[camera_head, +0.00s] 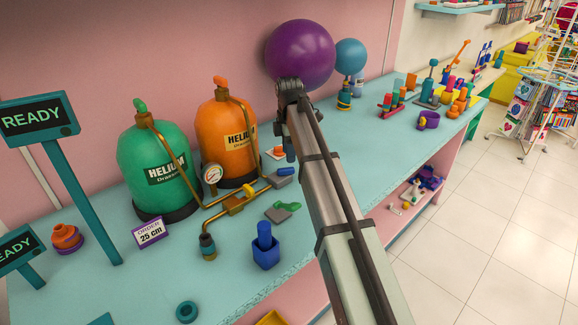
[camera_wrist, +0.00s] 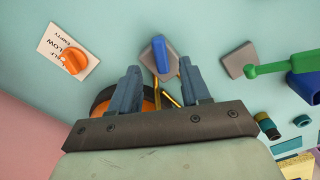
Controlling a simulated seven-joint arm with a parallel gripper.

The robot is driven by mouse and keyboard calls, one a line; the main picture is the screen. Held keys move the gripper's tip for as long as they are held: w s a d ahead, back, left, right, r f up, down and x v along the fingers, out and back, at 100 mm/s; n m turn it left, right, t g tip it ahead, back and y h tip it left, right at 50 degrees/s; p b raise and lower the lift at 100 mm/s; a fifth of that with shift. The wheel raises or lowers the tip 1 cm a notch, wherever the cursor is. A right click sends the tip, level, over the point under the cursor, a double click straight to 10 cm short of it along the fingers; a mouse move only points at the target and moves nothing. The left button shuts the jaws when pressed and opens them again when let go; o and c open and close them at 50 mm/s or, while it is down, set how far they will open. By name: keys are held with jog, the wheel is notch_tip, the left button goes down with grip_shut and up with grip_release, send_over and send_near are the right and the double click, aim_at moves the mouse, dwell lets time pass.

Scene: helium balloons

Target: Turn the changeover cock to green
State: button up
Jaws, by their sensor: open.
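A brass valve block (camera_head: 236,204), which looks like the changeover cock, joins the pipes in front of the green helium cylinder (camera_head: 150,160) and the orange helium cylinder (camera_head: 225,135). A rod runs from it up to the right; I cannot tell whether this is its handle. My gripper (camera_wrist: 160,72) is open and empty, to the right of the orange cylinder. In the wrist view a blue lever (camera_wrist: 159,54) on a grey plate shows between and beyond its fingertips. The brass pipes (camera_wrist: 170,99) show partly between the fingers; the cock is not clear there.
A green lever (camera_head: 288,206) on a grey plate and a blue cup (camera_head: 265,252) stand in front. An orange knob (camera_wrist: 74,61) sits on a label card. A gauge (camera_head: 213,173), an order sign (camera_head: 150,232) and balloons (camera_head: 300,55) are near. The front counter has some bare room.

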aim_at(289, 168)
jog(key=shift+f, duration=3.1)
grip_shut()
